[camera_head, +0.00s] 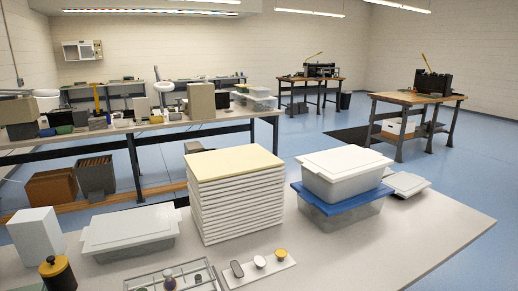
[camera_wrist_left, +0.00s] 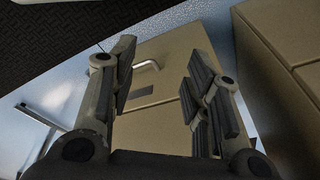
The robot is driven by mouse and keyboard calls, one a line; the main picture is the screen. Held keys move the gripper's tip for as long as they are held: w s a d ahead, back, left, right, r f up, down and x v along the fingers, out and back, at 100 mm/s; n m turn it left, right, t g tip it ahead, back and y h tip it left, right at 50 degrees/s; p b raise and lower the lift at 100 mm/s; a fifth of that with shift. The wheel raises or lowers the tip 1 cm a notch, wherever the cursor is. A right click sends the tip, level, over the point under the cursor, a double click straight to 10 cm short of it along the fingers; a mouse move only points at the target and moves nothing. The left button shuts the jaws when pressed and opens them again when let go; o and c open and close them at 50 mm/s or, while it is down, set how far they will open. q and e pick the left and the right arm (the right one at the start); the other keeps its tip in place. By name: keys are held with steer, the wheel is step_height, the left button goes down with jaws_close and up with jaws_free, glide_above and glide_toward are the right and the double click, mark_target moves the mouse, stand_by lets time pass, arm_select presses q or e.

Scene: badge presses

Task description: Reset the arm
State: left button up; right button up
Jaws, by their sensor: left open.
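My left gripper (camera_wrist_left: 160,95) shows in the left wrist view. Its two dark fingers stand wide apart with nothing between them. Neither gripper shows in the head view, and my right gripper is not in any view.
In the head view a near table (camera_head: 440,215) holds a stack of white boards (camera_head: 238,205), lidded bins (camera_head: 345,172), a grey bin (camera_head: 130,232) and a white box (camera_head: 37,236). A second bench stands behind. Blue floor (camera_head: 330,130) is open toward the back tables.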

arm_select(q)
steer(key=s+a+f+g, duration=0.1)
steer(key=s+a+f, duration=0.1)
steer(key=s+f, duration=1.1)
steer(key=s, duration=0.2)
steer(key=shift+s+a+f, duration=0.35)
steer(key=shift+a, duration=0.05)
steer(key=shift+c, duration=0.9)
steer(key=shift+s, duration=0.15)
